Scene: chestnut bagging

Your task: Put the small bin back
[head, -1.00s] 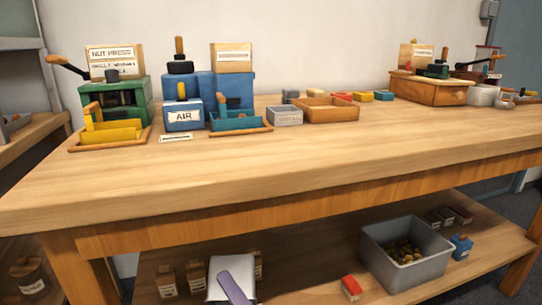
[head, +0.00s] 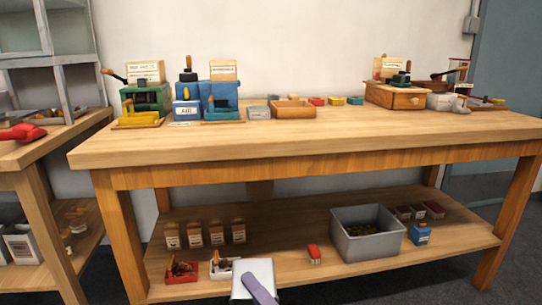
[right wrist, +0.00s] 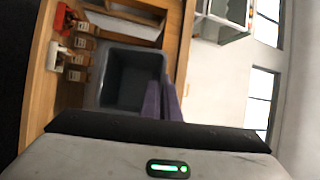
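My right gripper (head: 256,284) is at the bottom of the head view, in front of the lower shelf. Its purple fingers also show in the right wrist view (right wrist: 163,100), close together with nothing visible between them. Two small bins stand at the shelf's front left: a red bin (head: 181,278) with brown contents and a white bin (head: 212,275), partly behind my gripper. They also show at the upper left of the right wrist view, the red bin (right wrist: 62,22) and the white bin (right wrist: 53,57). I cannot tell which small bin is meant. My left gripper is not in view.
A large grey bin (head: 368,250) with dark contents stands on the lower shelf (head: 290,262). A red-topped block (head: 314,253), a blue box (head: 419,235) and several labelled packs stand around it. The bench top (head: 300,138) is clear along its front. Another bench (head: 35,155) stands at left.

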